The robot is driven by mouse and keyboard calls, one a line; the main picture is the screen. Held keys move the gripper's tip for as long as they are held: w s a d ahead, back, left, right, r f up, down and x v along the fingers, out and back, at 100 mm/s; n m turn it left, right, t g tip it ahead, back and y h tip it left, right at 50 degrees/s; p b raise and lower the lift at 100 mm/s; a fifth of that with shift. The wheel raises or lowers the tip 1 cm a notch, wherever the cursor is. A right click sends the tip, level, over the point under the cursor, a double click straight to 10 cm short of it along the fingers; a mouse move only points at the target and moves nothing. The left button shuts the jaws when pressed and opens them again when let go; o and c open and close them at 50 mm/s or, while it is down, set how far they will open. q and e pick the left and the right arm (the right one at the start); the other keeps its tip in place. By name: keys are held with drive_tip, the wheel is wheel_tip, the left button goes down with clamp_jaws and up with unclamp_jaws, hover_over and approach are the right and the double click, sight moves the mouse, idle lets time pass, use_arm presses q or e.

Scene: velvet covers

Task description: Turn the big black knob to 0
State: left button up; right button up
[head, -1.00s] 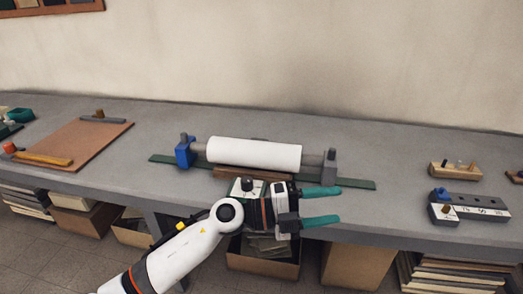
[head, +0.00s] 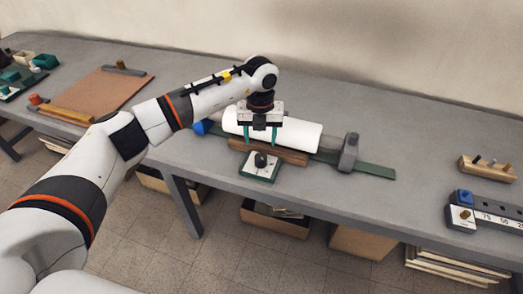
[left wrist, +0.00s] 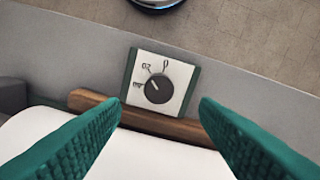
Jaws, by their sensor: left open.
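The big black knob (head: 261,159) sits on a white dial plate with a green edge (head: 251,172), at the table's front edge. In the left wrist view the knob (left wrist: 159,89) shows a pale pointer line toward the upper left, away from the 0 mark above it. Other marks lie at the plate's upper left. My left gripper (head: 259,138) is open and empty, its green fingers pointing down above the white roll, just behind the knob. In the left wrist view the fingers are wide apart, with the knob beyond their tips. My right gripper is not in view.
The white roll (head: 300,133) lies on a stand with a wooden bar (head: 285,154) in front, right behind the dial plate. A grey clamp (head: 349,152) stands at its right end. A numbered block (head: 490,217) is far right.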

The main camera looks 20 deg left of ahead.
sight(261, 156)
use_arm(q)
wheel_tip(261, 156, down, 7)
idle(0.3)
drive_tip(key=c, duration=1)
drive_tip(key=m+b, duration=0.3)
drive_tip(key=m, duration=0.2)
drive_tip(key=shift+w+f, duration=0.1)
drive_tip(key=shift+m+b, duration=1.35)
drive_tip(key=shift+m, duration=1.05)
drive_tip(key=shift+r, duration=0.2)
